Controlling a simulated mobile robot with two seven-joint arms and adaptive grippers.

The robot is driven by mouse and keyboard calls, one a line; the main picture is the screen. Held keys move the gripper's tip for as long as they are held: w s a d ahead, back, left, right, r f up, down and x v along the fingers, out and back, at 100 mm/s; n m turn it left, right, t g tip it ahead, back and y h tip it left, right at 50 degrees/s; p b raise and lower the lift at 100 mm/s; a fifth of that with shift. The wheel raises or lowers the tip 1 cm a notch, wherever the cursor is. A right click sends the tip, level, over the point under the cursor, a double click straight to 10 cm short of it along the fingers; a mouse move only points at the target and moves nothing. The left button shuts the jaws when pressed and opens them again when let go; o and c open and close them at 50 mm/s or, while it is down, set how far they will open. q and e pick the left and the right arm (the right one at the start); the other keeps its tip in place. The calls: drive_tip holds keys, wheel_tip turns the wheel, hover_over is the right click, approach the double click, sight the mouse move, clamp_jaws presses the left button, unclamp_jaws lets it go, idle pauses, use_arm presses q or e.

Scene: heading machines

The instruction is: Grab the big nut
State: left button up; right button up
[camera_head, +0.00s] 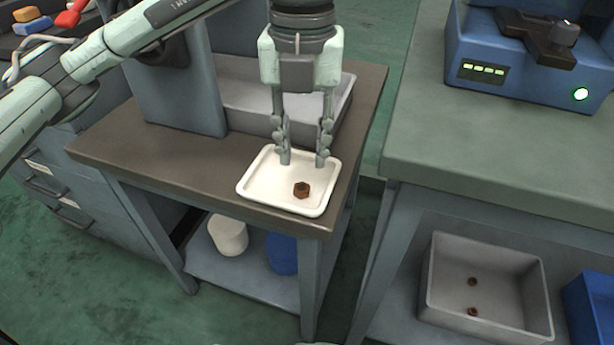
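A reddish-brown nut (302,189) lies in the white tray (262,196) on the brown-topped table. It sits a little right of the tray's middle. My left gripper (304,161) points down over the back part of the tray, its two fingers spread apart with nothing between them. The nut is in front of the fingertips, closer to the right finger. Whether the fingertips touch the tray I cannot tell. My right gripper is not in view.
A grey bin (345,112) stands behind the gripper on the same table (180,170). To the right is a workbench (480,150) with a blue machine (520,75). Below it, a grey bin (440,265) holds two small brown nuts (472,282), beside a blue bin (590,310).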

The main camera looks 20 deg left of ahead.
sight(301, 189)
use_arm(q)
drive_tip(key=f, duration=0.6)
drive_tip(key=shift+s+a+f, duration=0.1)
drive_tip(key=shift+s, duration=0.15)
drive_tip(key=shift+c, duration=0.3)
clamp_jaws()
